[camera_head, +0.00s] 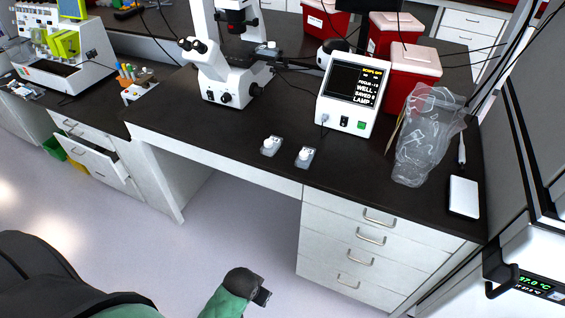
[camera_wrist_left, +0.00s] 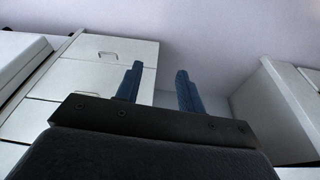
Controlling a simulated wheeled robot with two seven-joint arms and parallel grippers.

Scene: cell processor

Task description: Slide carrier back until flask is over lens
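The white microscope (camera_head: 232,75) stands on the dark bench with its eyepieces toward the upper left. Its stage area is small in the head view, and I cannot make out the carrier or the lens there. My right gripper is in neither view.
A monitor box (camera_head: 349,93) with a lit screen stands right of the microscope. A crumpled clear bag (camera_head: 425,135) and a white slab (camera_head: 464,196) lie further right. Red bins (camera_head: 412,67) stand behind. Drawers (camera_head: 368,242) are below. The bench front is mostly clear.

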